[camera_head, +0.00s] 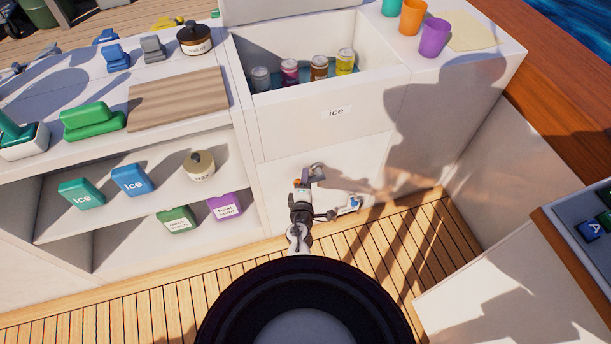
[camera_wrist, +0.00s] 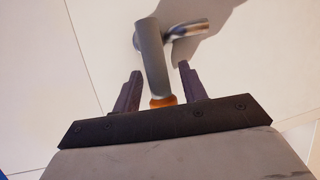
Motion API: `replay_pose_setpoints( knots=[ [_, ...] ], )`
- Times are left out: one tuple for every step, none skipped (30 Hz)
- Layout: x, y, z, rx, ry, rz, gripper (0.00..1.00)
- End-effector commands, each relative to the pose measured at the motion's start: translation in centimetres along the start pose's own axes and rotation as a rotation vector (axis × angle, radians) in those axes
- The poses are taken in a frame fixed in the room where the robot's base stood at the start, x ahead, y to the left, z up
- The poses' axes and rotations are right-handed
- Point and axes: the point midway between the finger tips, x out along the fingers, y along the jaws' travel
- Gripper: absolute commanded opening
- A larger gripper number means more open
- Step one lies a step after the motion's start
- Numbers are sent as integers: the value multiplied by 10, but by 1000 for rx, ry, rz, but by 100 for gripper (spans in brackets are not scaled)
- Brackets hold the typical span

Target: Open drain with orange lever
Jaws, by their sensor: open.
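A grey drain pipe (camera_wrist: 152,55) juts from the white wall in the wrist view, with an orange part (camera_wrist: 163,101) at its near end. The orange part also shows small in the head view (camera_head: 299,183), below the ice bin. My gripper (camera_wrist: 160,71) is open, with one dark finger on each side of the pipe and visible gaps to both. The orange part lies between the fingers, close to the gripper's body. Its lower side is hidden by the gripper. In the head view my gripper (camera_head: 307,182) is low against the cabinet front.
A white and blue fitting (camera_head: 350,204) sits low on the cabinet front, right of my gripper. The ice bin (camera_head: 336,135) with several cans is above. Wooden decking (camera_head: 410,235) lies below.

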Motion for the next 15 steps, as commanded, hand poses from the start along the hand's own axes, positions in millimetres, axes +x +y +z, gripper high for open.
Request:
replay_pose_setpoints(
  knots=[
    [0,0,0,0,0,0,42],
    [0,0,0,0,0,0,42],
    [0,0,0,0,0,0,42],
    [0,0,0,0,0,0,42],
    [0,0,0,0,0,0,42],
    [0,0,0,0,0,0,42],
    [0,0,0,0,0,0,42],
    [0,0,0,0,0,0,42],
    [0,0,0,0,0,0,38],
    [0,0,0,0,0,0,34],
    [0,0,0,0,0,0,30],
    [0,0,0,0,0,0,25],
    [0,0,0,0,0,0,21],
    [0,0,0,0,0,0,17],
    [0,0,0,0,1,0,12]
  ],
)
